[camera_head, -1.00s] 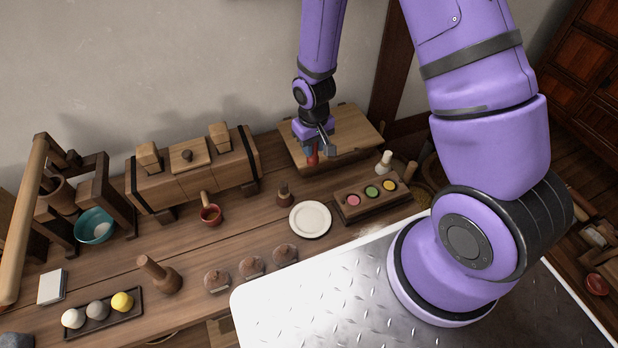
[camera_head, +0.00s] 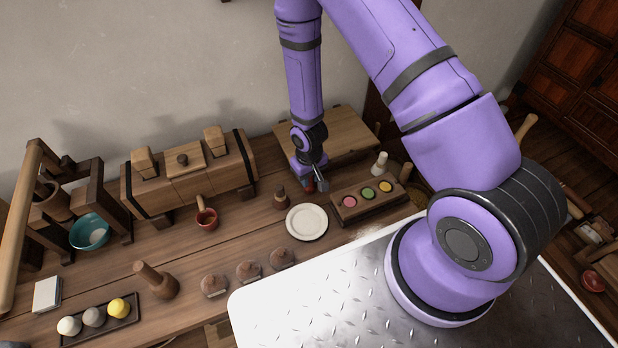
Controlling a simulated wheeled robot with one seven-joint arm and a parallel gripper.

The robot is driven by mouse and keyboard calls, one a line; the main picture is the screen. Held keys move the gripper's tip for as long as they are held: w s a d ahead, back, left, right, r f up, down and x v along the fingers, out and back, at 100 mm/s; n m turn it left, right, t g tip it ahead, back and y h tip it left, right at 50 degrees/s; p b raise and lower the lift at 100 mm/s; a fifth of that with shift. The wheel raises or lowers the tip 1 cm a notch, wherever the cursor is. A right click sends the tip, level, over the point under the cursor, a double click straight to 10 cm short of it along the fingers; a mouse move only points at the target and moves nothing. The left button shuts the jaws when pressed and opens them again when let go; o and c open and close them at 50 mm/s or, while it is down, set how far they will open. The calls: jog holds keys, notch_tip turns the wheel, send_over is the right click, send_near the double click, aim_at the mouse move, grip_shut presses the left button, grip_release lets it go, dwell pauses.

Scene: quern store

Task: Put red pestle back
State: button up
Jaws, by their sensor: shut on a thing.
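My gripper (camera_head: 315,182) is shut on the red pestle (camera_head: 308,186), and only a small red part of it shows beside the fingers. The gripper hangs low, pointing down, just behind the white plate (camera_head: 307,222) and left of the wooden tray (camera_head: 368,199) with pink, green and yellow rounds. I cannot tell whether the pestle touches the table. A pale pestle (camera_head: 380,163) stands behind that tray, and a dark wooden one (camera_head: 281,197) stands left of the plate.
A raised wooden board (camera_head: 335,128) lies behind my gripper. A long wooden box (camera_head: 190,172) stands at the back left.

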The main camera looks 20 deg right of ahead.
jog(key=shift+f, duration=0.3)
jog(key=shift+f, duration=0.15)
jog(key=o, duration=0.9)
notch_tip(320, 180, up, 12)
jog(key=shift+r, duration=0.25)
